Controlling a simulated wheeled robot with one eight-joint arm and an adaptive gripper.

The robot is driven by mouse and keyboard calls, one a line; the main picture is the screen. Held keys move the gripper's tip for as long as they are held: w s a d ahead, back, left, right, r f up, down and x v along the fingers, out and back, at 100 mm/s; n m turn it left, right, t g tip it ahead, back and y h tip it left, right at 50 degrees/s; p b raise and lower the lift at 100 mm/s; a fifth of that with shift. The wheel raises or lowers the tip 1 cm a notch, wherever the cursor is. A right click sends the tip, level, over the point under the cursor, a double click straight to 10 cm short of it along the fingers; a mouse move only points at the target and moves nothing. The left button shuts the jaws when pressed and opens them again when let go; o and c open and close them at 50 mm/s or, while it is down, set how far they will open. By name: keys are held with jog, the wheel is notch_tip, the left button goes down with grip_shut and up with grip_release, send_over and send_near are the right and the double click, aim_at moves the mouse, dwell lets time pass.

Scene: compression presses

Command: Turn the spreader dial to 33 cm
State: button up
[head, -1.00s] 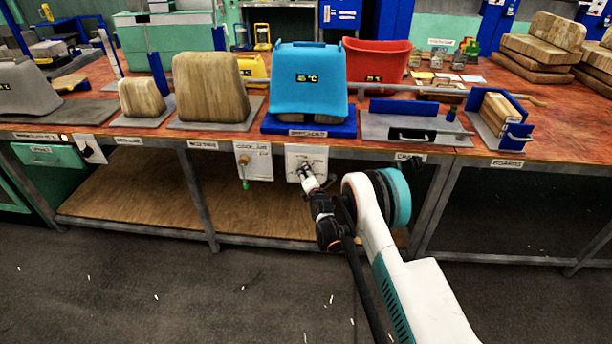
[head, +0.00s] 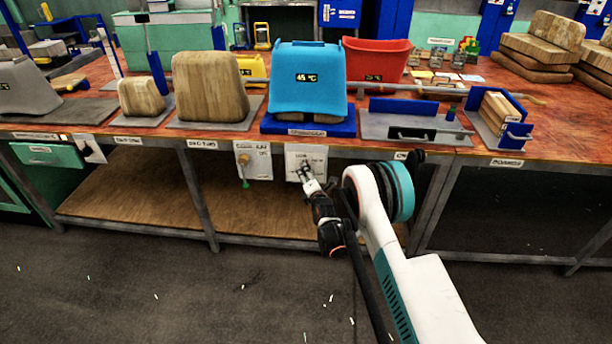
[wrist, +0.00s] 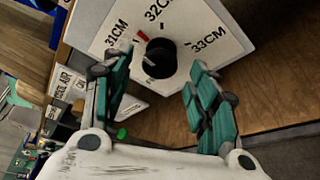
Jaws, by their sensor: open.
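The dial (wrist: 160,58) is a black round knob on a white panel marked 31CM, 32CM and 33CM, seen in the wrist view. A red mark (wrist: 142,36) lies between the 31CM and 32CM labels, above the knob. A short pale line shows on the knob's left side. My gripper (wrist: 157,75) is open, its teal-padded fingers on the left and right of the knob with gaps visible. In the head view the white panel (head: 318,153) hangs at the bench front under the blue press (head: 307,95). My gripper (head: 307,174) partly hides it and the dial.
A second white panel with a small knob and green tip (head: 253,160) hangs to the left. The wooden lower shelf (head: 140,190) lies below the bench top. A bench leg (head: 197,195) stands left of the panels.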

jog(key=v, duration=0.5)
jog(key=s+a+r+n+g+h+p, duration=0.2)
jog(key=s+a+r+n+h+p, duration=0.25)
jog(key=n, duration=0.45)
jog(key=shift+h, duration=0.45)
jog(key=b+x, duration=0.1)
jog(key=x, duration=0.3)
jog(key=d+b+x, duration=0.1)
jog(key=b+x, duration=0.1)
jog(key=x, duration=0.2)
jog(key=b+x, duration=0.1)
jog(key=x, duration=0.3)
jog(key=shift+w+d, duration=0.2)
jog(key=shift+w, duration=0.1)
